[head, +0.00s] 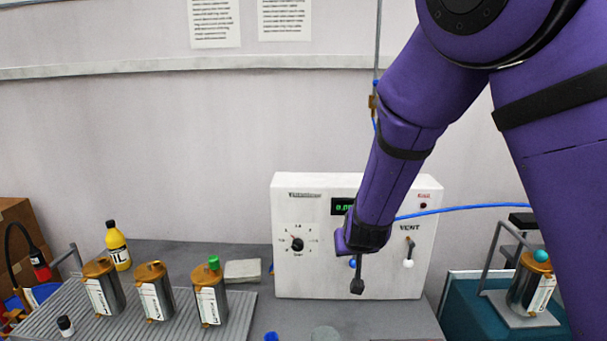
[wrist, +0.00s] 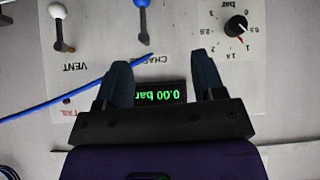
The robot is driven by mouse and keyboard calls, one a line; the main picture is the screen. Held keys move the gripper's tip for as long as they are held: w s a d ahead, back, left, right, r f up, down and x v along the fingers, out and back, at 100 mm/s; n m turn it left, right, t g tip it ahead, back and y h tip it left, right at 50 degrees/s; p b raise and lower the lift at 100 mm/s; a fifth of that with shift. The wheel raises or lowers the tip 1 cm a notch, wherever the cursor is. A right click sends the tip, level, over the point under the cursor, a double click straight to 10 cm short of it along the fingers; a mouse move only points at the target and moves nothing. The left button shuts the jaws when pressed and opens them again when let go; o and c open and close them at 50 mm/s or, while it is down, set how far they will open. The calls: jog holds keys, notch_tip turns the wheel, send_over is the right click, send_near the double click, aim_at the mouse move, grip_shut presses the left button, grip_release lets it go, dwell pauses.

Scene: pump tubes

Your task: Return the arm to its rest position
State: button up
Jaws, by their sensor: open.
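My purple arm (head: 390,160) reaches down in front of a white control panel (head: 300,260). My gripper (head: 357,286) hangs before the panel's lower middle in the head view. In the wrist view my gripper (wrist: 162,68) has its two dark fingers spread apart, with nothing between them but the panel face behind. That view shows the panel upside down: a green display (wrist: 160,95) reading 0.00 bar, a CHARGE lever with a blue knob (wrist: 143,4), a VENT lever with a white knob (wrist: 57,11) and a dial (wrist: 236,27). The gripper looks clear of the levers.
Several metal canisters stand around; three, including a green-capped one (head: 210,292), are on a ribbed tray (head: 238,318) at left. Another canister (head: 530,287) is in a stand at right. A blue tube (head: 465,207) runs right from the panel. A yellow bottle (head: 117,246) stands behind the tray.

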jog(key=s+d+r+g+y, duration=0.2)
jog(key=s+d+r, duration=0.4)
jog(key=r, duration=0.4)
jog(key=s+d+r, duration=0.4)
jog(key=s, duration=0.5)
jog(key=s+d+r+h, duration=0.1)
jog(key=s+d+r, duration=0.3)
jog(key=s, duration=0.4)
jog(key=s+d+r+m+g, duration=0.1)
jog(key=s+d+r, duration=0.3)
jog(key=s, duration=0.5)
jog(key=shift+s+d+r+h, duration=0.25)
jog(key=shift+s+r+h, duration=0.1)
jog(key=shift+h, duration=0.05)
jog(key=shift+c, duration=0.4)
